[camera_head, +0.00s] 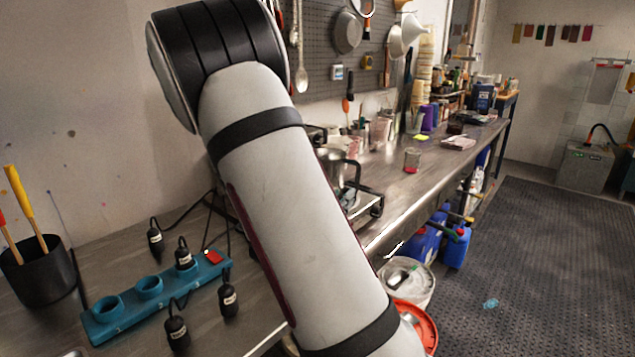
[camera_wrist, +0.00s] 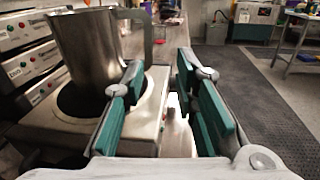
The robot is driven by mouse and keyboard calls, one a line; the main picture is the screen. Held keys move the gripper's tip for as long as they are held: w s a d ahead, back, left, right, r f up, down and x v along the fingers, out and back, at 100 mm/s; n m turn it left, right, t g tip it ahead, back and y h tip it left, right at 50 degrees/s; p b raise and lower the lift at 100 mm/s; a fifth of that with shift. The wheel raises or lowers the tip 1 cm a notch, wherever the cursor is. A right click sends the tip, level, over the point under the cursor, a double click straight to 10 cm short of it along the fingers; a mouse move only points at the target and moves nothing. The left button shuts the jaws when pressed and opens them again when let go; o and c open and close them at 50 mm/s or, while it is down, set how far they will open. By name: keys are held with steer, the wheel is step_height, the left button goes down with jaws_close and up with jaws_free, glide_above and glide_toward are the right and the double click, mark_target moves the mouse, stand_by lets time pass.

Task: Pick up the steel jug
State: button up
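The steel jug (camera_wrist: 85,48) stands upright at the left of the wrist view, over the dark round plate of a steel hotplate-like unit (camera_wrist: 150,108). Its grey handle (camera_wrist: 148,32) points right, just beyond my left fingertip. My gripper (camera_wrist: 158,66) is open, its two green-padded fingers apart with nothing held between them. The left finger overlaps the jug's lower right side in the picture; I cannot tell whether they touch. In the head view a steel vessel that looks like the jug (camera_head: 334,164) shows partly behind my arm, and my gripper is hidden.
Several stacked control boxes (camera_wrist: 25,60) stand left of the jug. A teal rack (camera_head: 150,292) with black plugs and a black tool cup (camera_head: 40,275) are on the bench. Buckets and blue canisters (camera_head: 430,240) stand below. The dark floor mat (camera_head: 550,260) at right is mostly clear.

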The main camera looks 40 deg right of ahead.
mark_target(357, 178)
steer(key=shift+w+d+f+n+t, duration=0.3)
steer(key=shift+w+d+n, duration=0.2)
steer(key=shift+w, duration=0.1)
steer(key=x, duration=0.6)
steer(key=shift+w+d, duration=0.15)
steer(key=shift+d, duration=0.25)
steer(key=shift+w+b+x, duration=0.2)
steer(key=shift+b+x, duration=0.15)
steer(key=shift+x, duration=2.65)
steer(key=shift+r, duration=0.15)
steer(key=shift+a, duration=0.1)
jaws_close()
steer(key=shift+r, duration=0.1)
